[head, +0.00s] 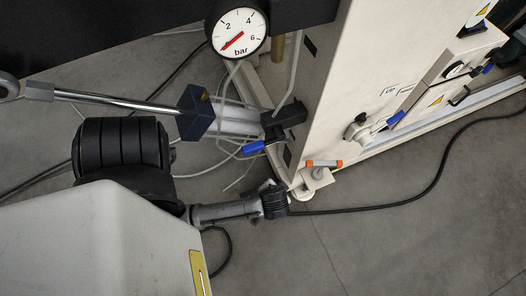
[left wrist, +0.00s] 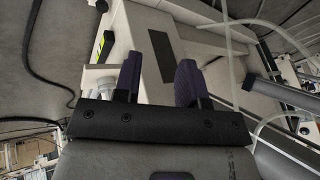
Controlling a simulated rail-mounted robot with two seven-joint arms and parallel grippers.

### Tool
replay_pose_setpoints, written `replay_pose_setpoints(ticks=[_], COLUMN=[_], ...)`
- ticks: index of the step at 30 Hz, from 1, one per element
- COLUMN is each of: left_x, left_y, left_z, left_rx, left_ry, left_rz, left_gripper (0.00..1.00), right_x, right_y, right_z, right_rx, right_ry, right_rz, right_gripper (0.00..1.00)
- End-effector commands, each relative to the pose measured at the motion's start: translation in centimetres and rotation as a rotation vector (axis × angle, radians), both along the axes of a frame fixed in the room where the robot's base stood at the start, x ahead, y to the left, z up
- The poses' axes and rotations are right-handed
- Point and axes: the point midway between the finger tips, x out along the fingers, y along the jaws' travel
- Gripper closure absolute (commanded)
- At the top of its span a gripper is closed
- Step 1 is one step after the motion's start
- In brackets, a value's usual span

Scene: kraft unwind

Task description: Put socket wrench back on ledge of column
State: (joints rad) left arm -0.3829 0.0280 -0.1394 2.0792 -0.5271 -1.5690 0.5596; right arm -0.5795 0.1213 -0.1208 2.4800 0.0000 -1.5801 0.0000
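A T-shaped piece with an orange and grey crossbar (head: 323,163), which looks like the socket wrench, stands upright at the small cream ledge (head: 314,184) by the foot of the column (head: 335,85). My left gripper (head: 274,190) is low beside that foot, just left of the ledge and apart from the orange piece. In the left wrist view, the left gripper (left wrist: 160,80) has its two dark fingers wide apart with nothing held between them. The column (left wrist: 152,88) shows behind the fingers. I cannot make out the orange piece in that view. My right gripper is not in view.
A pressure gauge (head: 238,32) and a pneumatic cylinder (head: 232,118) with loose hoses sit left of the column. A blue-handled valve (head: 366,126) is on its right face. A black cable (head: 405,203) crosses the floor. The floor at lower right is clear.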

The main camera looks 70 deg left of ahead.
Motion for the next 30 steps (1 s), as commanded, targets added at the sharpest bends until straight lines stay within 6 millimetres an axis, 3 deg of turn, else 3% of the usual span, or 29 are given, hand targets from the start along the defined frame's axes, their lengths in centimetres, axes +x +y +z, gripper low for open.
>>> replay_pose_setpoints(ticks=[6, 12, 25, 30], left_x=[-3.7, -5.3, -5.5, -5.5], left_y=[-3.1, -4.9, -5.3, -5.3], left_z=[4.9, 7.5, 8.1, 9.2], left_rx=[-0.230, -0.313, -0.326, -0.326], left_ry=[0.040, 0.030, 0.026, 0.027], left_rz=[-0.418, -0.629, -0.670, -0.669], left_gripper=[0.62, 0.62, 0.62, 0.62], right_x=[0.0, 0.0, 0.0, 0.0], right_y=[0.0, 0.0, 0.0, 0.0], right_z=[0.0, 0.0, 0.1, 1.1], right_rx=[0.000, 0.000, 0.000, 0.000], right_ry=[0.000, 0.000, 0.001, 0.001], right_rz=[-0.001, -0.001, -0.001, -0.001], right_gripper=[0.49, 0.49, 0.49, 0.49])
